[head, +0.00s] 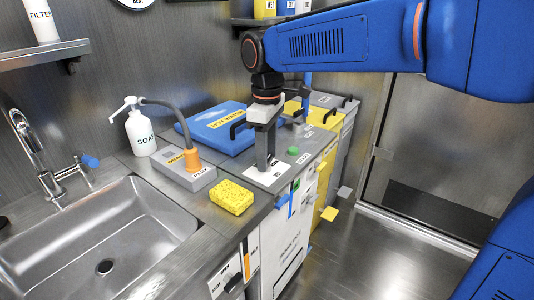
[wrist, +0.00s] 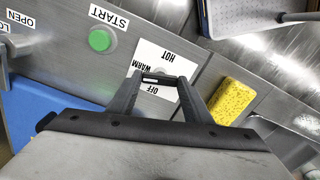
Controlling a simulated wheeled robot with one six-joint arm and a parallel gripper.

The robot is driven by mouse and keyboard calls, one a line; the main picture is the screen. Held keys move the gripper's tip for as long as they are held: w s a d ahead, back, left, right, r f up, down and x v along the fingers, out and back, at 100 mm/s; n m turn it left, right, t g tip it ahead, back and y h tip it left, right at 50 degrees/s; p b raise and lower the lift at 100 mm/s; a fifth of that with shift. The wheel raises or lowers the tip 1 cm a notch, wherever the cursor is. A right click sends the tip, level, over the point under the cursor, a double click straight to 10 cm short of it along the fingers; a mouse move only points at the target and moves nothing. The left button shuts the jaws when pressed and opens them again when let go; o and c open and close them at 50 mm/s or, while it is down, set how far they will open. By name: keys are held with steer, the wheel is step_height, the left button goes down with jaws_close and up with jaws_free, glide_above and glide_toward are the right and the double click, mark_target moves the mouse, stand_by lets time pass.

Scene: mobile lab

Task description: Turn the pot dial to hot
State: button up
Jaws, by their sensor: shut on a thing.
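The dial (wrist: 157,78) sits on a white label plate (wrist: 177,58) marked OFF, WARM and HOT. My gripper (wrist: 158,77) points down and is shut on the dial, with a fingertip on each side of it. In the wrist view, HOT is at the upper right of the plate, WARM is beside the left fingertip and OFF is between the fingers. The dial is mostly hidden, so I cannot tell which mark it points at. In the head view, my gripper (head: 267,168) stands over the plate (head: 281,167) on the grey counter panel.
A green START button (head: 293,151) is right of the dial. The blue HOT WATER lid (head: 216,124) lies behind.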

steer(key=m, duration=0.5)
steer(key=shift+m, duration=0.3)
steer(key=m, duration=1)
steer(key=shift+m, duration=0.4)
steer(key=shift+w+r+m, duration=0.1)
steer(key=shift+m, duration=2.2)
steer(key=o, duration=1.1)
steer(key=shift+c, duration=0.2)
step_height(320, 180, up, 17)
steer(key=shift+r, duration=0.15)
